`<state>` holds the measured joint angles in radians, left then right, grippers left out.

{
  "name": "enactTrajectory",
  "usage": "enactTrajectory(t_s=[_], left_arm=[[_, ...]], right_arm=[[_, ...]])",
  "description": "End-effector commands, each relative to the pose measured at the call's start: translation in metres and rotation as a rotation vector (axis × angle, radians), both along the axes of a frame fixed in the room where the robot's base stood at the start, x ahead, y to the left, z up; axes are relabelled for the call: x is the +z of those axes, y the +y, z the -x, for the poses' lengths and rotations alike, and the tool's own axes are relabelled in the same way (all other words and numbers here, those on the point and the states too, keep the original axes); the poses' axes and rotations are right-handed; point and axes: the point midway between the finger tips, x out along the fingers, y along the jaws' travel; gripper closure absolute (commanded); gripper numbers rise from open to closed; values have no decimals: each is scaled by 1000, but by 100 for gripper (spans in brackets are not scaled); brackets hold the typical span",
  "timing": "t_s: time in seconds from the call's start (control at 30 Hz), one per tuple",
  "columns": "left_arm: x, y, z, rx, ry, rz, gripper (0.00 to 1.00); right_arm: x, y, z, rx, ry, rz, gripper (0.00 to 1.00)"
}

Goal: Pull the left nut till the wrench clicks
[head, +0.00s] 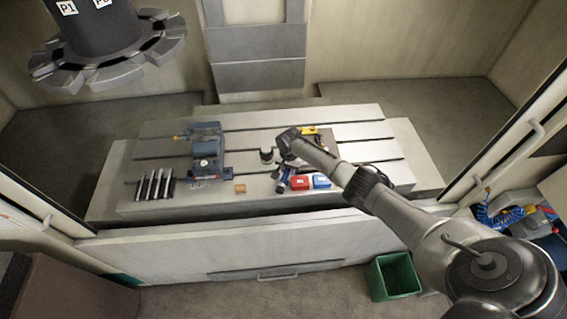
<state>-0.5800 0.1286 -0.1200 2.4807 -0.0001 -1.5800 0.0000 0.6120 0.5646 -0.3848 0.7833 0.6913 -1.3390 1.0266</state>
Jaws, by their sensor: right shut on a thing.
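My right arm comes in from the right over the slotted machine table (380,113). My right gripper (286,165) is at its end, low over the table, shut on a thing. A dark tool with a blue part (281,186) shows just below the gripper; it looks like the wrench, but its head is hard to make out. I cannot make out the left nut; the arm hides part of this area. My left gripper is not in view.
A blue-grey vise (208,160) stands left of the gripper. Several dark rods (155,186) are further left. A small round part (267,155), a wooden block (240,188), a red box (300,182), a blue box (321,181) and a yellow item (309,131) lie nearby.

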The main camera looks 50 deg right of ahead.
Motion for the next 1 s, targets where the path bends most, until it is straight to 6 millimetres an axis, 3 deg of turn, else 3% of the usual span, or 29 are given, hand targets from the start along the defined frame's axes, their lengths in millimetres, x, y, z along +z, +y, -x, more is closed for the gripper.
enactTrajectory(t_s=[0.47, 0.7, 1.0], left_arm=[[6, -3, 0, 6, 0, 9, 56], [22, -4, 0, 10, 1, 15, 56], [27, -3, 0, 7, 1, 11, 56]], right_arm=[[1, -2, 5, 33, 0, 1, 100], [3, -11, 22, 153, 0, 0, 100], [1, -18, 32, 238, -1, 0, 100]])
